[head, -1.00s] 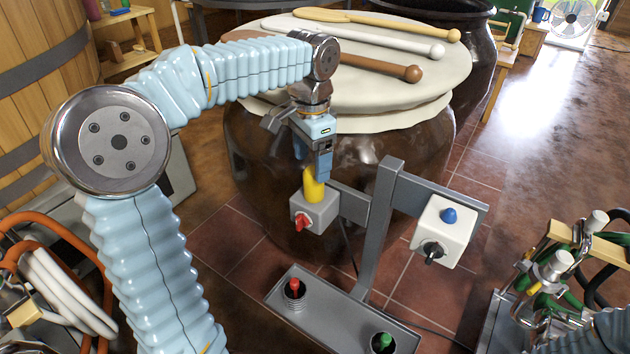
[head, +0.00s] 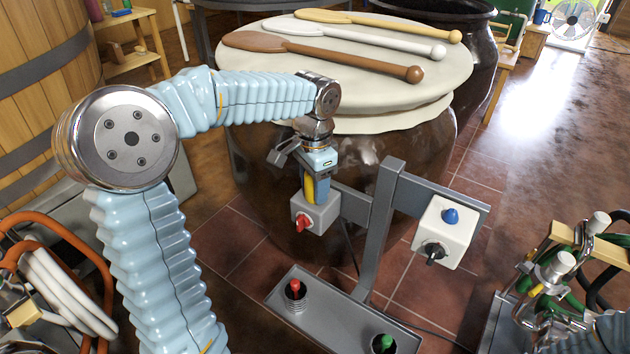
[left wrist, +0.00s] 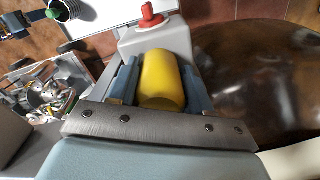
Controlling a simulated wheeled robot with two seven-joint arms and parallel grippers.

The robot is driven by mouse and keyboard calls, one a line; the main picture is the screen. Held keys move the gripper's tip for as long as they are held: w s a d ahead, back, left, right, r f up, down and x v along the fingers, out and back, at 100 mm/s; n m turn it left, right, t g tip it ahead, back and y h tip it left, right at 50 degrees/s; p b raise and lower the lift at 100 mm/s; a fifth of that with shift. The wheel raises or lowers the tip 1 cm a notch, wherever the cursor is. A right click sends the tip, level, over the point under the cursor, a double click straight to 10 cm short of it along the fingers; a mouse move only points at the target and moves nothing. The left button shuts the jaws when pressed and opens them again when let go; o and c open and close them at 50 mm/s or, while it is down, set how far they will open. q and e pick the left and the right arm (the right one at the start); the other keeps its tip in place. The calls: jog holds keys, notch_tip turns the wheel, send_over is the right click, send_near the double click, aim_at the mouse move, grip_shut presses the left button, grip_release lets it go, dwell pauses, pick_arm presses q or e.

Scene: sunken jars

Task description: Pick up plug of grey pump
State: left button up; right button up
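The grey pump (head: 318,213) is a grey box with a red switch (head: 302,222) on its front, mounted on the left of a grey stand. Its yellow plug (head: 310,188) stands upright on top and also shows in the left wrist view (left wrist: 162,80). My left gripper (head: 317,190) is lowered over the plug, with one finger on each side. In the left wrist view the fingers (left wrist: 160,85) look open, close beside the plug. Part of my right arm (head: 605,333) shows at the bottom right; its finger state is unclear.
A white pump (head: 443,231) with a blue plug (head: 450,215) is on the stand's right side. Sockets with red (head: 295,287) and green (head: 383,343) tops sit on the stand's base. A big brown jar (head: 400,160) stands close behind.

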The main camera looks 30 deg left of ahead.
pick_arm(q)
jog(key=c, duration=0.6)
jog(key=shift+r, duration=0.1)
jog(key=shift+c, duration=0.2)
